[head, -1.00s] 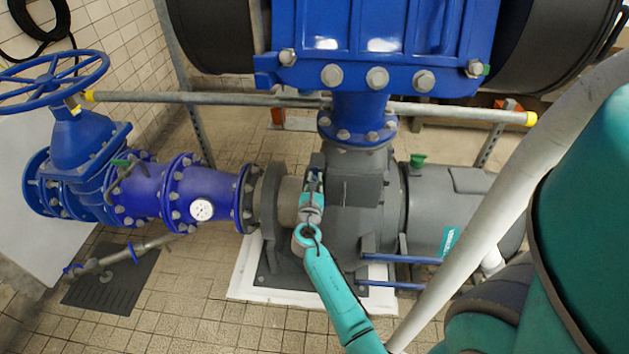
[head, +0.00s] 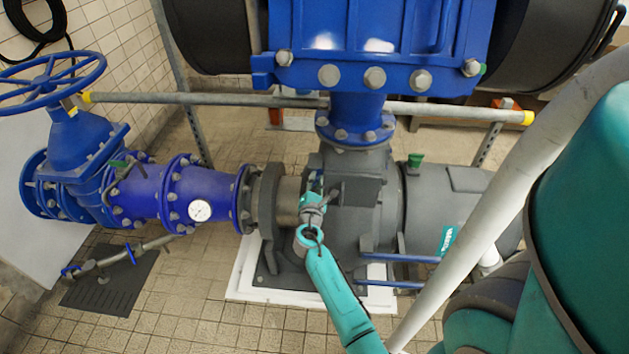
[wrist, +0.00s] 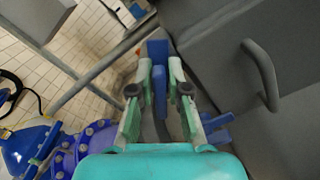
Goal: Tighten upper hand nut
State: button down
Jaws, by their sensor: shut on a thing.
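A blue hand nut (wrist: 159,88) is between the two fingers in the wrist view, with a blue block (wrist: 157,50) just beyond it. My gripper (wrist: 160,80) is shut on the blue nut, one green-and-grey finger on each side. In the head view my gripper (head: 313,188) is against the grey pump housing (head: 345,235), where the nut is too small and hidden to make out. A second blue part (wrist: 217,134) shows beside the right finger in the wrist view; its lower portion is hidden.
A grey cover (wrist: 222,65) with a curved handle (wrist: 264,75) lies close to the right of my gripper. Blue pipework (head: 185,195) with a gauge (head: 200,210) is to the left. A blue handwheel (head: 50,75) stands at far left.

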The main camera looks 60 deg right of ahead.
jog(key=m, duration=0.2)
jog(key=f+m, duration=0.1)
jog(key=m, duration=0.2)
jog(key=shift+s+f, duration=0.15)
jog(key=shift+s, duration=0.05)
jog(key=m, duration=0.5)
jog(key=shift+f+m, duration=0.3)
jog(key=shift+f, duration=0.05)
jog(key=c, duration=1.2)
grip_release()
jog(key=shift+w, duration=0.1)
jog(key=shift+r, duration=0.15)
jog(key=shift+a, duration=0.1)
jog(key=v, duration=1.2)
